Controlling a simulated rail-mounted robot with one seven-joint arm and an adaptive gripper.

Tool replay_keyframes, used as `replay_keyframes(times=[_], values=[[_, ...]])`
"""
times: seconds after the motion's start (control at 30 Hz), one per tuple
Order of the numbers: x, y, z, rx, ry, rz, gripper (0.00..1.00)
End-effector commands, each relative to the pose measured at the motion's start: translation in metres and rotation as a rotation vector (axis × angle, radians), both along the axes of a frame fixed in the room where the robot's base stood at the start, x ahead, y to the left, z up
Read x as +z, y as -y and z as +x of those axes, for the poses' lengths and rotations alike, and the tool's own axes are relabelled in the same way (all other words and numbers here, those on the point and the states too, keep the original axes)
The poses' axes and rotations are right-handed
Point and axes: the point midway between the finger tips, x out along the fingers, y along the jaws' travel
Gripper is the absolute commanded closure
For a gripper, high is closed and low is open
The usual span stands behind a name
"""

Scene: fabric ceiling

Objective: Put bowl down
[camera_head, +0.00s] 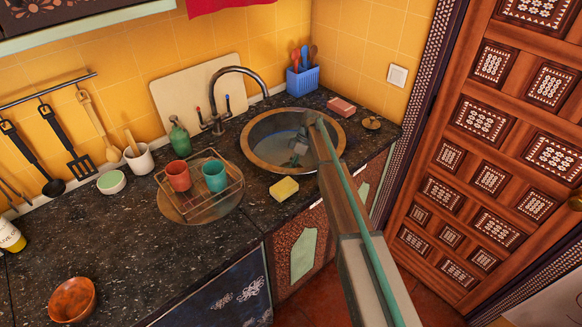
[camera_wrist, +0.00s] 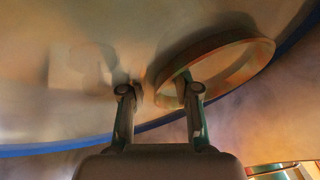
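My gripper (camera_head: 297,155) reaches down into the round sink in the head view; it looks small and dark there. In the wrist view my gripper (camera_wrist: 160,82) has one finger on each side of the near wall of a raised brown ring. This ring is on a pale, glossy, curved surface with a blue edge, which looks like the underside of a bowl (camera_wrist: 70,110). I cannot tell whether the fingers press on the ring. A separate orange-brown bowl (camera_head: 72,300) stands on the counter at the lower left of the head view, far from my gripper.
The sink (camera_head: 258,158) has a copper-coloured rim. A dish rack (camera_head: 222,203) with a red and a teal cup stands left of it. A yellow sponge (camera_head: 284,190) lies in front, and a faucet (camera_head: 228,70) arches behind. The counter (camera_head: 190,265) left of the sink has clear room.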

Motion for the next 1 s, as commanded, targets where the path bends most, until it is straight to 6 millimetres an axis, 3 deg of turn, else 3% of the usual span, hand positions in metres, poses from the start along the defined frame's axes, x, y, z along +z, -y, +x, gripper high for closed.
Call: replay_keyframes(times=[0.43,1.0], values=[[0.011,0.004,0.004,-0.001,0.002,0.0,0.69],[0.097,0.039,0.034,-0.002,0.001,0.0,0.69]])
